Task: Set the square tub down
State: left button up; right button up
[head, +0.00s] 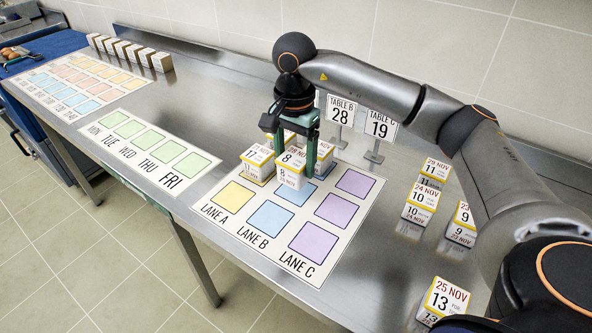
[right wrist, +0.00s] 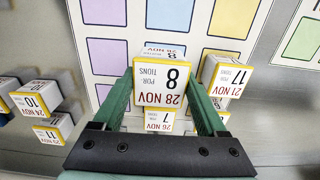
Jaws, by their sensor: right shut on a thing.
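In the right wrist view the tub (right wrist: 162,85) sits between the two green fingers. It shows over the lane B column of the lane mat (head: 318,268); whether it touches anything below is unclear. A tub labelled 7 (right wrist: 160,116) is partly hidden by the held one. My left gripper is not in view.
Blue (head: 270,217) and purple (head: 313,243) lane squares at the front are bare. Table signs 28 (head: 340,110) and 19 (head: 380,125) stand behind the mat. Several more tubs (head: 420,205) stand on the right. A weekday mat (head: 150,150) lies empty to the left.

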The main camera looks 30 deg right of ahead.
aim_at(296, 152)
jog(key=shift+w+d+f, duration=0.4)
jog(key=shift+w+f, duration=0.15)
jog(key=shift+f, duration=0.2)
jog(key=shift+w+d+f, duration=0.15)
jog(key=shift+f, duration=1.6)
jog(key=shift+f, duration=0.15)
jog(key=o, duration=1.4)
jog(key=shift+o, duration=0.2)
notch_tip(296, 152, up, 12)
jog(key=shift+r, duration=0.15)
